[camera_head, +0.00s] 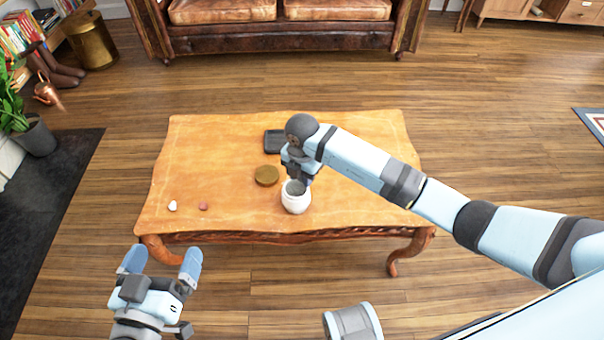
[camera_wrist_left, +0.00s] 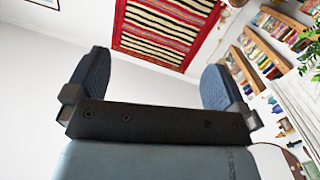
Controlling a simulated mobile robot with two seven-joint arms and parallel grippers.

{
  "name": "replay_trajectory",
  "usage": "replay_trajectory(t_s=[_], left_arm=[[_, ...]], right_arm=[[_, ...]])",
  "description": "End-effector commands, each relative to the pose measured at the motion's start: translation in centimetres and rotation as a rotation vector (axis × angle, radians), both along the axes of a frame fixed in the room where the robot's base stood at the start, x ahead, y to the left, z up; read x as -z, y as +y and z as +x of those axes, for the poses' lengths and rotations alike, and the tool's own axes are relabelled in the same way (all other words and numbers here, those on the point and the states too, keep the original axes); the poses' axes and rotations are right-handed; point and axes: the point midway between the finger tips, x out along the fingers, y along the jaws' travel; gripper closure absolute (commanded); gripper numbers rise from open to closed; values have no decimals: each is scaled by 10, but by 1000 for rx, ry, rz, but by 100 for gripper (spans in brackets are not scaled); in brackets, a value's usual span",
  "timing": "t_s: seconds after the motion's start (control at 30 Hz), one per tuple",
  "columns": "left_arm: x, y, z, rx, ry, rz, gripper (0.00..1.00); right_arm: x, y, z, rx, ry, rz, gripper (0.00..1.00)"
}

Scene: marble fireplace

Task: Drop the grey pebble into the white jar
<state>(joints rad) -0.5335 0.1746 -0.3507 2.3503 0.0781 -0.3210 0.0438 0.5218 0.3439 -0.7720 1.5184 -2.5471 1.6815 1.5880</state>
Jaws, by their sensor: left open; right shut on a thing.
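The white jar (camera_head: 296,204) stands upright near the front edge of the wooden table, its mouth facing up. My right gripper (camera_head: 297,180) reaches down from above, with its fingertips right at the jar's mouth. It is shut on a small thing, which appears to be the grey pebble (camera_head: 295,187). A grey patch shows there at the mouth, but the fingers and jar rim partly hide it, so its exact depth is unclear. My left gripper (camera_head: 160,260) is open and empty, in front of the table's left end. Its spread fingers also show in the left wrist view (camera_wrist_left: 145,85).
A white pebble (camera_head: 172,206) and a reddish pebble (camera_head: 203,206) lie on the table's left front (camera_head: 235,205). A round brown lid or dish (camera_head: 267,175) lies just left of the jar. A dark tray (camera_head: 274,141) lies behind. The table's left middle is clear.

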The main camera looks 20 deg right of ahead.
Motion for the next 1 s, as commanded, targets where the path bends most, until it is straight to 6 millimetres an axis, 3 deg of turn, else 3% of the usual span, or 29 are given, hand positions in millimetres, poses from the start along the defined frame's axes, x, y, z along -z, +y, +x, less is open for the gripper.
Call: replay_trajectory(t_s=[0.1,0.4,0.77,0.8,0.9,1.0], left_arm=[[-11,-7,1,16,-70,-44,0],[-39,-15,0,41,-184,-121,0],[-44,-16,-1,44,-200,-133,0],[-44,-16,-1,44,-200,-133,0],[-44,-16,-1,45,-199,-132,0],[-44,-16,-1,45,-198,-131,0]], right_arm=[[13,0,0,1,0,1,90],[25,0,0,1,0,1,90],[25,0,0,0,0,1,90],[25,0,0,0,0,1,63],[25,0,0,0,0,1,40],[25,0,0,0,0,1,38]])
